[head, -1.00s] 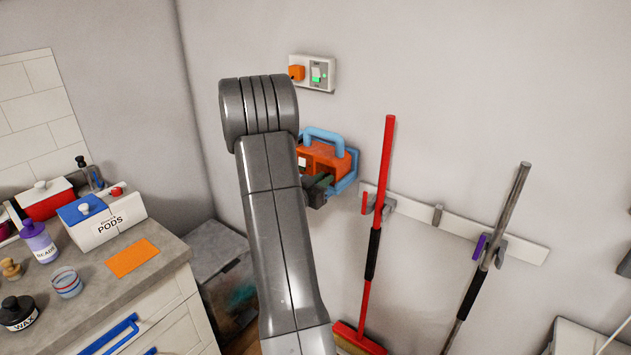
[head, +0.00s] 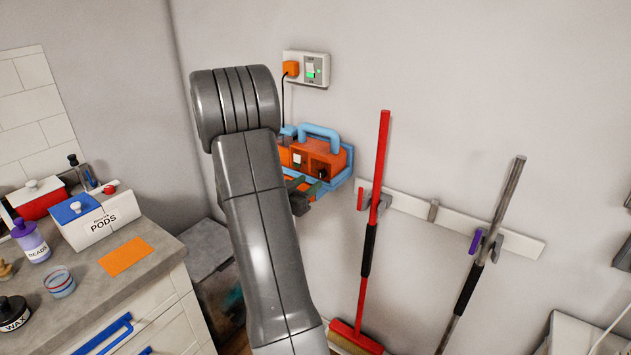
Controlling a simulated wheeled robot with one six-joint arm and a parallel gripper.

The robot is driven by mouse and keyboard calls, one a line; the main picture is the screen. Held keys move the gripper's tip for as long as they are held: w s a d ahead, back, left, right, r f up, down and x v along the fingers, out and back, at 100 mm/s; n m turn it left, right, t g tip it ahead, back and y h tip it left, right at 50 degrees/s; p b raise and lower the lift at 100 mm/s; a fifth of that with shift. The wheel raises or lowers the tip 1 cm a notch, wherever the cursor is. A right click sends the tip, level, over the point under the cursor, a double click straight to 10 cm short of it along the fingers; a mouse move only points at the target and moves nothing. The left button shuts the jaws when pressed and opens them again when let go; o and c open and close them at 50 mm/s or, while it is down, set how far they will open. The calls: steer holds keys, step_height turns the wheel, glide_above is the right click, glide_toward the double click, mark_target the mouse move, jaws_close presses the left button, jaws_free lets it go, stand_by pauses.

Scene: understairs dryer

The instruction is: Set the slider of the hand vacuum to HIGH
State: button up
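The hand vacuum (head: 326,152) is orange with a light blue handle and sits in a blue holder on the wall, just right of my arm. Its front has a small white patch and a small dark part; I cannot tell which is the slider or where it is set. My arm covers the vacuum's left part. My gripper (head: 302,196) shows only as a dark piece at the arm's right edge, low in front of the vacuum. Its fingers are mostly hidden, so I cannot see whether they are open or touch anything.
A wall socket (head: 313,72) with an orange plug and a dark cord is above the vacuum. A red broom (head: 374,200) and a grey-handled tool (head: 493,222) hang from a rail (head: 515,241) at right. A counter (head: 85,297) with containers is at left.

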mark_target(320, 173)
steer(key=b+v, duration=0.1)
steer(key=v, duration=0.7)
steer(key=shift+s, duration=0.15)
steer(key=p+x, duration=0.2)
steer(key=x, duration=1.1)
steer(key=shift+w+d, duration=0.15)
steer(key=shift+w, duration=0.1)
steer(key=shift+w+p, duration=0.3)
steer(key=shift+p, duration=0.1)
steer(key=shift+w+a, duration=0.15)
steer(key=shift+a, duration=0.25)
